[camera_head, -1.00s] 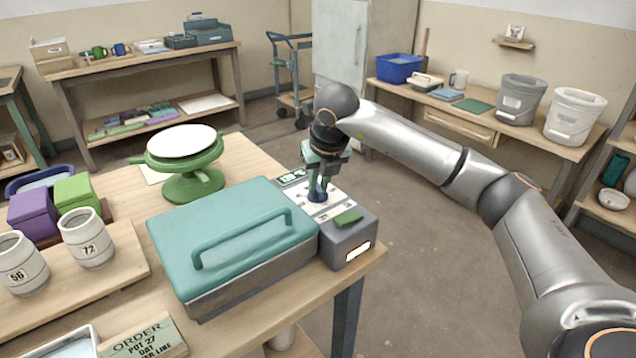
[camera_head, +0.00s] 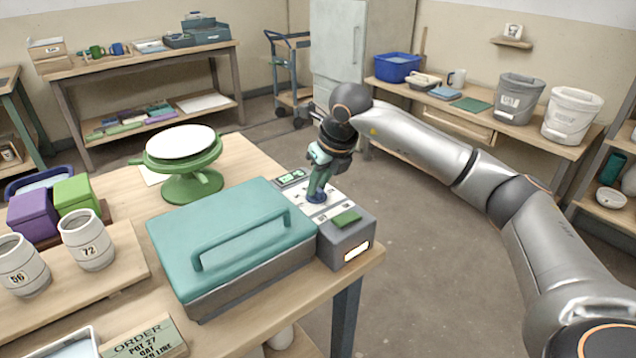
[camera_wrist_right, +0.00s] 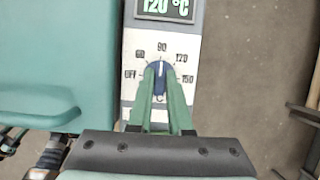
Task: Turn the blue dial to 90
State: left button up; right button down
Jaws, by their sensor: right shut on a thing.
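The blue dial (camera_head: 316,197) sits on the white panel of the grey control box (camera_head: 345,240), beside the teal-lidded box (camera_head: 230,240). In the right wrist view the dial (camera_wrist_right: 161,67) has a white line that points up toward the 90 mark. Marks OFF, 60, 90, 120 and 150 ring it. The display (camera_wrist_right: 167,8) above reads 120 °C. My right gripper (camera_head: 318,189) is shut on the dial, its green fingers (camera_wrist_right: 160,88) on either side and hiding the dial's lower part. My left gripper is not in view.
A green button (camera_head: 346,217) is on the control box near the dial. A green turntable (camera_head: 190,185) with a white top stands behind the teal box. Numbered pots (camera_head: 88,240) stand on a board at left. Open floor lies right of the table.

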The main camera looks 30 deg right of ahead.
jog(key=c, duration=0.8)
grip_release()
jog(key=shift+c, duration=0.2)
jog(key=shift+r, duration=0.1)
jog(key=p+v, duration=0.1)
jog(key=v, duration=1.1)
jog(key=shift+r, duration=0.2)
jog(key=shift+s, duration=0.1)
